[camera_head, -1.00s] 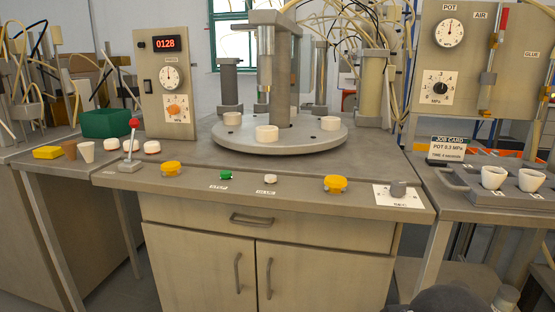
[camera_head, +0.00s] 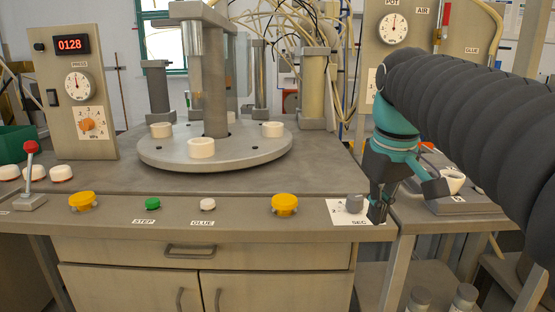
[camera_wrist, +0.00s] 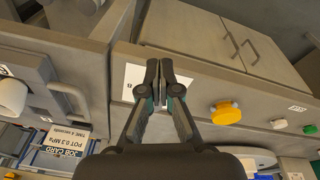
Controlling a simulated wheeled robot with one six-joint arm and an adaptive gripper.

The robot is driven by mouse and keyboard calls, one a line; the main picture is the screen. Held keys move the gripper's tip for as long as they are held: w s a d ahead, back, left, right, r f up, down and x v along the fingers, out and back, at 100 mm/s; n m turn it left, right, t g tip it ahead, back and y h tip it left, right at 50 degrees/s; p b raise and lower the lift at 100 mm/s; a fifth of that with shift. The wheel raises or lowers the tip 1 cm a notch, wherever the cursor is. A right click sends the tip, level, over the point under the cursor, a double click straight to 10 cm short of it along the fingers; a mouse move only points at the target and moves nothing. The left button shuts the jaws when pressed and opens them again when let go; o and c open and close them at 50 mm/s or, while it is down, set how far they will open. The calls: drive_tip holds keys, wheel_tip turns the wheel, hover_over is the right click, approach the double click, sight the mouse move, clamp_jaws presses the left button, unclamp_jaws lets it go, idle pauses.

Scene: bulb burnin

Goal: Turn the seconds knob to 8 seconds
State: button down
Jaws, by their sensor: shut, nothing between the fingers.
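The seconds knob (camera_head: 354,204) is a small grey knob on a white plate (camera_head: 340,217) marked SEC, at the front right of the bench. My gripper (camera_head: 377,218) points down just right of the knob, over the right part of the plate. It is shut and holds nothing. Whether it touches the knob I cannot tell. In the wrist view my shut fingertips (camera_wrist: 159,66) lie over the white plate (camera_wrist: 132,76), and the knob is hidden behind them. The dial's setting is too small to read.
A yellow button (camera_head: 285,204) sits left of the plate, with a white GLUE button (camera_head: 207,204) and green STEP button (camera_head: 152,203) further left. A job card (camera_wrist: 64,134) and a white cup (camera_wrist: 12,97) are on the side bench. The turntable (camera_head: 215,150) stands behind.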

drive_tip(key=w+r+n+g, duration=0.2)
drive_tip(key=w+r, duration=0.4)
drive_tip(key=w, duration=0.1)
drive_tip(key=shift+d+f+b, duration=0.25)
drive_tip(key=shift+f+b, duration=0.55)
drive_tip(key=shift+f, duration=1)
drive_tip(key=shift+d+f+b, duration=0.2)
drive_tip(key=shift+f+b, duration=0.6)
drive_tip(key=shift+f, duration=1)
drive_tip(key=shift+w, duration=0.1)
drive_tip(key=shift+a+r+p, duration=0.1)
drive_tip(key=shift+a+p, duration=0.2)
drive_tip(key=shift+p, duration=0.95)
drive_tip(key=shift+s, duration=0.25)
drive_tip(key=shift+s+d, duration=0.2)
drive_tip(key=shift+s, duration=0.05)
wheel_tip(320, 180, up, 6)
drive_tip(key=shift+f+p, duration=0.1)
drive_tip(key=shift+p, duration=0.25)
drive_tip(key=shift+s, duration=0.1)
